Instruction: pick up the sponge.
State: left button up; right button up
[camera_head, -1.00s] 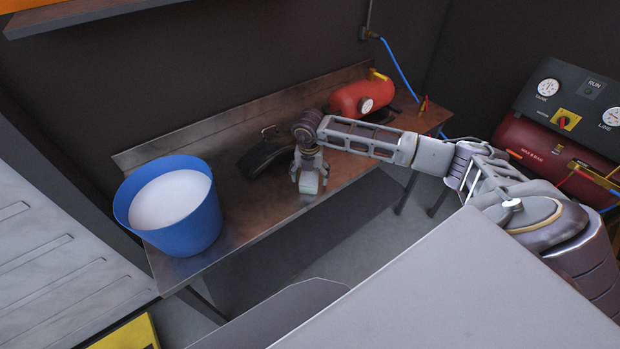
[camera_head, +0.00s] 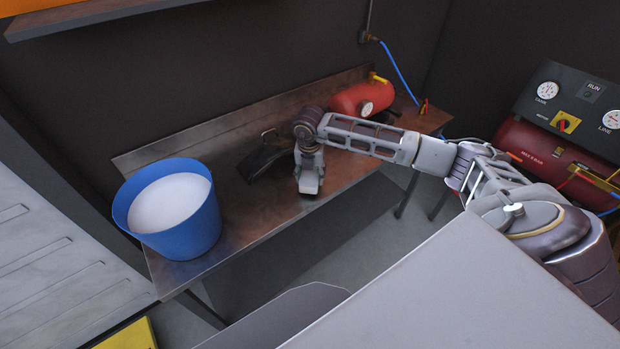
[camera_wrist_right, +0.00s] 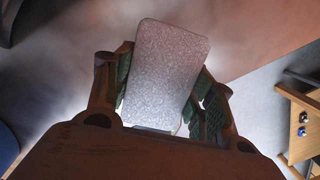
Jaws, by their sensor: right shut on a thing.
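The sponge (camera_wrist_right: 166,65) is a pale, speckled, rounded block in the right wrist view. My right gripper (camera_wrist_right: 162,90) is shut on it, with a green-padded finger along each side. In the head view my right gripper (camera_head: 309,184) points down at the front part of the bench (camera_head: 245,225). My left gripper is not in view.
A blue bucket (camera_head: 190,230) with whitish contents stands at the bench's left end. A dark angled object (camera_head: 262,158) lies just left of my right gripper. A red tank (camera_head: 358,97) sits behind it. Bare bench lies between bucket and gripper.

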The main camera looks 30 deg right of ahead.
aim_at(310, 173)
notch_tip(310, 173, up, 8)
jog(key=shift+r+b, duration=0.15)
jog(key=shift+b, duration=0.45)
